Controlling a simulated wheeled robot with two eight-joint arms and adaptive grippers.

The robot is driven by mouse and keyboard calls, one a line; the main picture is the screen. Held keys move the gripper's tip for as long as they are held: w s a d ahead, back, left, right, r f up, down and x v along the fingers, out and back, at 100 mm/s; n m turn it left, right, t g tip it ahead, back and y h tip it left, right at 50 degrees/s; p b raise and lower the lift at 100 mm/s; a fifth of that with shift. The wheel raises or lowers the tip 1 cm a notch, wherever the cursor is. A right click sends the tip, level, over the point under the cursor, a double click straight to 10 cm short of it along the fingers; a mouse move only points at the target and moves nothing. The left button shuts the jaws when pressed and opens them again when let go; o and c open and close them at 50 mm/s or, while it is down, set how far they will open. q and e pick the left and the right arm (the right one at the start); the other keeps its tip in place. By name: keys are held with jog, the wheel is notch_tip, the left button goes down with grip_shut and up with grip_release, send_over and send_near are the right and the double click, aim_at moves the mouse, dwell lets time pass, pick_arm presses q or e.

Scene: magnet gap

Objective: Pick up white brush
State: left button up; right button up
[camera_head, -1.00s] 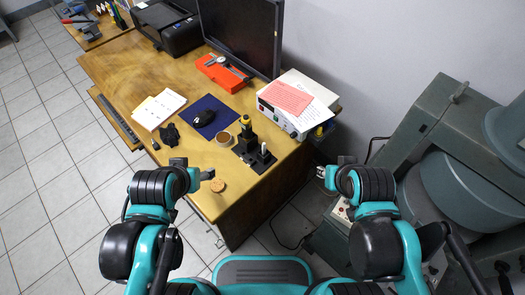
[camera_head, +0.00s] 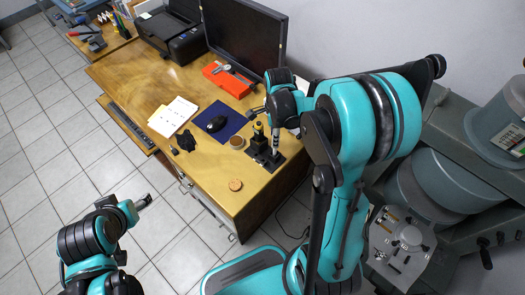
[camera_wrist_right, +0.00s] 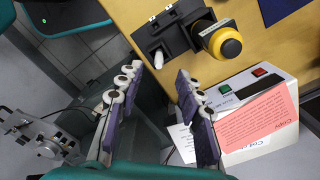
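The white brush (camera_wrist_right: 157,58) stands in a black holder (camera_wrist_right: 178,30). The wrist view shows only its pale tip, end-on; in the head view it is a slim upright piece (camera_head: 275,140) in the black holder by the desk's near right edge. My right gripper (camera_wrist_right: 160,80) is open and empty, its purple-padded fingers apart, with the brush tip beyond the gap between them. In the head view the right gripper (camera_head: 257,110) is above the holder, partly hidden by its wrist. My left gripper (camera_head: 143,202) is off the desk at the lower left, too small to read.
A yellow-topped tool (camera_wrist_right: 229,45) stands beside the brush. A white box (camera_wrist_right: 265,85) with a pink paper (camera_wrist_right: 258,120) is close to the right fingers. A brown cup (camera_head: 237,142) and mouse (camera_head: 215,124) are left of the holder. The desk's near left (camera_head: 210,170) is mostly bare.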

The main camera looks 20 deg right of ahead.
jog(key=b, duration=0.3)
send_over(274, 156)
jog(key=f, duration=0.6)
jog(key=shift+w+d+f, duration=0.25)
jog(key=shift+w+f, duration=0.05)
jog(key=shift+f, duration=0.55)
jog(key=shift+r, duration=0.1)
jog(key=shift+c, duration=0.7)
grip_shut()
